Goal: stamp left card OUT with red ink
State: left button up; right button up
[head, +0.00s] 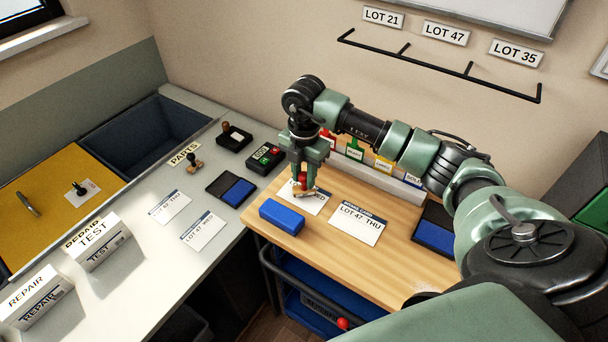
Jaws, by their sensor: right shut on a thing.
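My right gripper (303,177) points down over the wooden tabletop, shut on a stamp (302,182) with a red handle and a pale wooden base. The stamp's base is over the left part of the left card (317,204), a white card with a dark header and lettering ending in "ED". The gripper and stamp hide part of this card. I cannot tell whether the stamp touches it or whether there is a mark beneath. To its right lies another card (358,224) reading "LOT 47 THU". My left gripper is not in view.
A blue block (282,216) lies in front of the left card. A blue ink pad (435,235) lies at the right. The grey bench (150,250) at left holds cards, pads, stamps and a button box (265,157).

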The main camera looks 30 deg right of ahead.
jog(key=shift+s+f+b, duration=0.1)
jog(key=shift+f+b, duration=0.2)
jog(key=shift+f, duration=0.2)
dwell(1.1)
jog(key=shift+r+p, duration=0.7)
jog(key=shift+r, duration=0.15)
jog(key=shift+r+p, duration=1.85)
jog(key=shift+r, duration=0.9)
